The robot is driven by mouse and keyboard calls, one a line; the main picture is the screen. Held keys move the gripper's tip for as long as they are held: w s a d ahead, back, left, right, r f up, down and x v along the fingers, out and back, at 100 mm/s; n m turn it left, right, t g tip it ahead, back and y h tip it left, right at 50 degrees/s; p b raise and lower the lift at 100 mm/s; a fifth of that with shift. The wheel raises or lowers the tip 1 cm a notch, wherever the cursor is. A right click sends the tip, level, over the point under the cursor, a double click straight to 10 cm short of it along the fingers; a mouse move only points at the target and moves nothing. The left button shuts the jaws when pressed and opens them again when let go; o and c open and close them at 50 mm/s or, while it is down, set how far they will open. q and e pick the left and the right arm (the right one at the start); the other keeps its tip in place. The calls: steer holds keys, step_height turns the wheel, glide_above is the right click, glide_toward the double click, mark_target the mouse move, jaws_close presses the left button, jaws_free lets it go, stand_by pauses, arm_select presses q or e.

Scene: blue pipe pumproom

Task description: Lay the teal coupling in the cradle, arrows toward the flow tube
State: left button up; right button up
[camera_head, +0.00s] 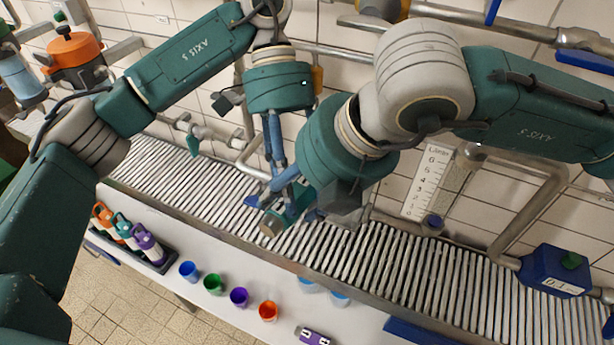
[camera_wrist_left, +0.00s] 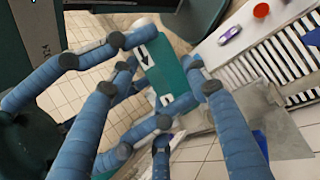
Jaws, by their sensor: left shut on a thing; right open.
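The teal coupling (camera_head: 283,220) has a grey end and is held above the roller conveyor. In the left wrist view the coupling (camera_wrist_left: 168,72) shows a white label with a black arrow; which way it points relative to the flow tube I cannot tell. My left gripper (camera_head: 277,200) is shut on the coupling. My right gripper (camera_head: 312,208) is open close beside it; in the wrist view its blue fingers reach in from the left around the coupling. The graduated flow tube (camera_head: 429,178) stands upright on the wall at the right. I cannot pick out the cradle; the arms hide much there.
The roller conveyor (camera_head: 400,262) runs diagonally below. On the white bench in front stand coloured cups, including a purple cup (camera_head: 239,297), and a tray with several bottles (camera_head: 147,243). A purple bottle (camera_head: 312,336) lies there. A blue valve box (camera_head: 555,271) is at right.

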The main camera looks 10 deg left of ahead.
steer(key=shift+x, duration=0.75)
steer(key=c, duration=1)
arm_select(q)
steer(key=o, duration=1.5)
arm_select(e)
steer(key=shift+c, duration=1.1)
arm_select(q)
steer(key=shift+o, duration=0.2)
arm_select(e)
steer(key=shift+w, duration=0.1)
